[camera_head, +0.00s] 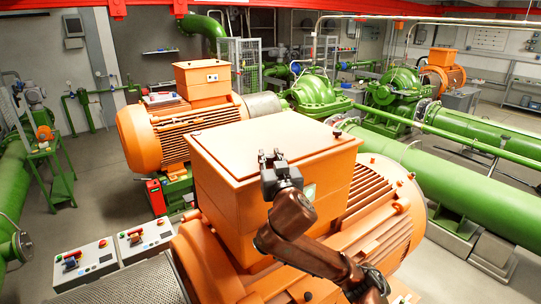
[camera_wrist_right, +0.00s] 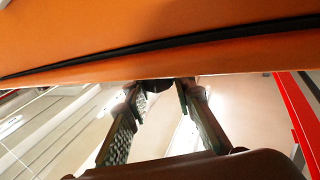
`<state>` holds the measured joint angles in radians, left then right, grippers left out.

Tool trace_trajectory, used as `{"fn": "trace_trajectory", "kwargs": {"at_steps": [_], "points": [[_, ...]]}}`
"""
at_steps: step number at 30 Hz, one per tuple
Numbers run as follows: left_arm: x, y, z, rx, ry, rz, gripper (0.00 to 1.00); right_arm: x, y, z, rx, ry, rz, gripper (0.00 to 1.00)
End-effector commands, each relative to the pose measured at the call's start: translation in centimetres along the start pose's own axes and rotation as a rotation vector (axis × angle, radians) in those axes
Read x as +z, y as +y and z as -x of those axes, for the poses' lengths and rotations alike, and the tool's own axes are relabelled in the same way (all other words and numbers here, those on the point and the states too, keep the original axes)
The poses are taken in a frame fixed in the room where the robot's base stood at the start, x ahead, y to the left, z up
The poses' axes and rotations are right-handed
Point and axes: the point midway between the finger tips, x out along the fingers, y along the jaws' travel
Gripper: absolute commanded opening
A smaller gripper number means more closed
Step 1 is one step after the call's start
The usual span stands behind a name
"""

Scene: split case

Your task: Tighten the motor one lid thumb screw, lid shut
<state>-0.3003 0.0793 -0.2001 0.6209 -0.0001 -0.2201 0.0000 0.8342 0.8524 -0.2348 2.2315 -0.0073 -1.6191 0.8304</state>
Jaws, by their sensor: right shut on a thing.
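The near orange motor (camera_head: 375,225) carries an orange terminal box (camera_head: 230,205) on top. Its flat lid (camera_head: 265,140) lies shut on the box. My right gripper (camera_head: 268,157) is at the lid's near edge, its arm reaching up from the lower right. In the right wrist view, my right gripper's two fingers (camera_wrist_right: 160,90) close around a small dark round thumb screw (camera_wrist_right: 156,86) at the orange edge. The fingers hide part of the screw. A dark seam (camera_wrist_right: 150,45) runs along the orange box above the fingers. My left gripper is not in view.
A second orange motor (camera_head: 150,140) with its own box (camera_head: 202,78) stands behind. Two control panels (camera_head: 85,265) with red knobs stand at lower left. Green pipes (camera_head: 450,190) run along the right. Open floor lies at the left.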

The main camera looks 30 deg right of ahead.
Motion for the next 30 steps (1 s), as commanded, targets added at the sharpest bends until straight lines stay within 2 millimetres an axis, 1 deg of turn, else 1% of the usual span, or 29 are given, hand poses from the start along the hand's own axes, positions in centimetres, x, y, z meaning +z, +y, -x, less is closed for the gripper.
{"fn": "trace_trajectory", "kwargs": {"at_steps": [1, 6, 12, 29, 30], "points": [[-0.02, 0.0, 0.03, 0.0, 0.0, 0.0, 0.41, 0.03, -0.26, -0.02, 0.029, -0.002, -0.001, 0.0], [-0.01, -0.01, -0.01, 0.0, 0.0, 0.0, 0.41, 0.1, -0.19, -0.06, 0.124, -0.002, 0.0, 0.0], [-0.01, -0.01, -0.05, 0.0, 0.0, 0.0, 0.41, 0.17, -0.08, -0.08, 0.191, -0.004, 0.003, 0.0], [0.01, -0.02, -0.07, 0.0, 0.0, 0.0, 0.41, 0.24, -0.03, -0.11, 0.219, -0.005, 0.004, 0.0], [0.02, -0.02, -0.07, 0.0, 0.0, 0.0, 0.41, 0.24, -0.02, -0.11, 0.219, -0.005, 0.004, 0.25]]}}
